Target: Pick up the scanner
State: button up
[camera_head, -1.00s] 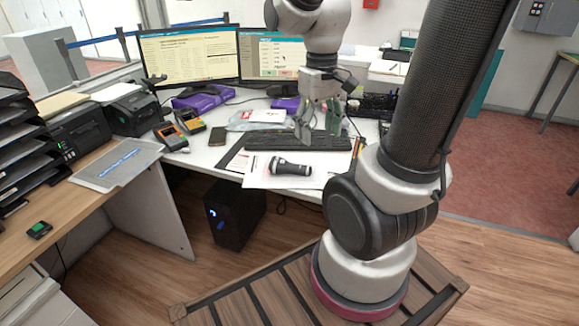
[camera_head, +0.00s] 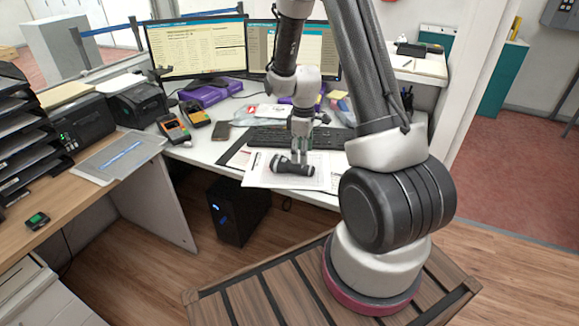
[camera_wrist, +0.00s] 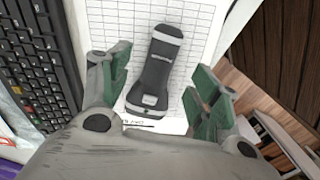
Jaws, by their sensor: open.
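The scanner (camera_head: 290,166) is a black and grey handheld device lying on printed paper sheets on the white desk. In the wrist view the scanner (camera_wrist: 155,70) lies between the two finger lines, its near end close to the fingers. My gripper (camera_head: 301,158) is right above the scanner's right part in the head view. In the wrist view my gripper (camera_wrist: 160,88) is open, with green-padded fingers on either side of the scanner and a gap to each. Nothing is held. I cannot tell the exact height above the desk.
A black keyboard (camera_head: 300,137) lies just behind the scanner, close to my left finger in the wrist view. Two monitors (camera_head: 196,50) stand at the back. A phone (camera_head: 221,131) and two card terminals (camera_head: 172,128) lie to the left. The desk's front edge is close.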

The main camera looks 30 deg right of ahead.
aim_at(301, 166)
notch_tip(301, 166, down, 6)
jog(key=shift+a+f, duration=0.1)
jog(key=c, duration=1.2)
